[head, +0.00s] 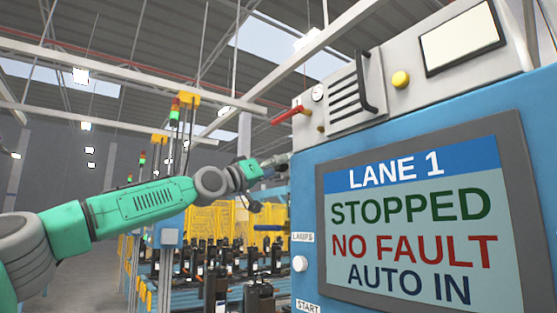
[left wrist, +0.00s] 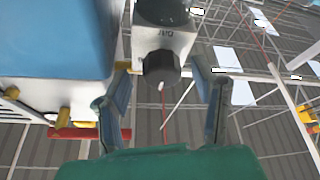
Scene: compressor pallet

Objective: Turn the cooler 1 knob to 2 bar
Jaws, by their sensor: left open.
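A dark faceted knob (left wrist: 162,68) sits on a pale grey block (left wrist: 165,45) in the left wrist view, with a small pale mark on its near edge. The lettering on the block is too small to read, and a dark round part (left wrist: 162,10) is cut off at the top. My left gripper (left wrist: 163,75) is open, one finger on either side of the knob, with gaps visible. In the head view my left gripper (head: 275,165) is small, at the left edge of the blue cabinet (head: 305,190); the knob cannot be made out there. My right gripper is not in view.
The cabinet carries a large screen (head: 415,225) reading LANE 1, STOPPED, NO FAULT, AUTO IN. Above it are a red handle (head: 290,115), a small gauge (head: 317,93) and a yellow button (head: 400,79). A red bar (left wrist: 90,133) shows lower left in the wrist view.

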